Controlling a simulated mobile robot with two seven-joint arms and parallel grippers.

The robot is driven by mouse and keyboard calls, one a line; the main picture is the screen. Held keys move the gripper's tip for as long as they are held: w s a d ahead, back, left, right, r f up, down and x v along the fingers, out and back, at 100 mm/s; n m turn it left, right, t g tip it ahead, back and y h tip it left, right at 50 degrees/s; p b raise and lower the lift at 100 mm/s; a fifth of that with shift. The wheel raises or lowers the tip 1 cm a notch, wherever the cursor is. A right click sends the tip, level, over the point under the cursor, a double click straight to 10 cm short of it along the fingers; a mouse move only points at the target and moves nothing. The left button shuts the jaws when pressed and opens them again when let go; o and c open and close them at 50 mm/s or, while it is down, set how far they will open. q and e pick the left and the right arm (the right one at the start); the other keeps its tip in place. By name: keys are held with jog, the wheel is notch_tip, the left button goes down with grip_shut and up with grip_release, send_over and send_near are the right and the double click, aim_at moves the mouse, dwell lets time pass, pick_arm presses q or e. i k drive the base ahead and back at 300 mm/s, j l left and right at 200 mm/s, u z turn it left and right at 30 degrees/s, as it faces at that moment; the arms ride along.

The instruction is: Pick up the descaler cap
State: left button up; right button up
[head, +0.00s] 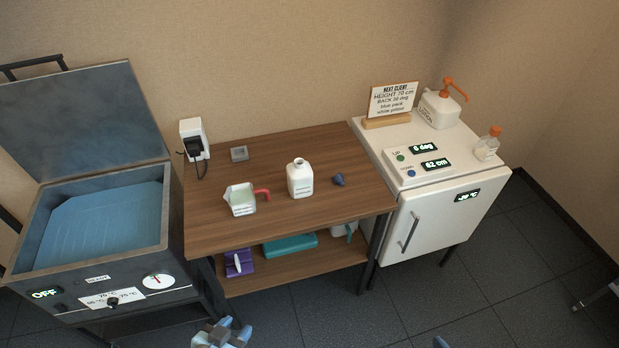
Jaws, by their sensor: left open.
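The descaler cap, a small dark blue cone-like piece (338,180), lies on the wooden table top (225,225), to the right of a white bottle (300,181). The bottle stands upright with its mouth uncovered; its label is too small to read. My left gripper (224,330) is open at the bottom edge of the head view, low in front of the table and well apart from the cap. Only a small bluish tip, seemingly of my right gripper (440,342), shows at the bottom edge; its jaws cannot be made out.
A measuring jug with a red handle (241,199) stands left of the bottle. A grey square piece (239,153) lies behind it. The lower shelf (290,271) holds purple and teal items. An open-lidded water tank (95,215) stands left, a white cabinet (432,226) right. Table space around the cap is clear.

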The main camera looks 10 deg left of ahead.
aim_at(339, 178)
jog(key=i+l+u, duration=0.2)
jog(key=i+u, duration=0.15)
jog(key=i, duration=0.15)
jog(key=i+l+u, duration=0.35)
jog(key=i, duration=0.1)
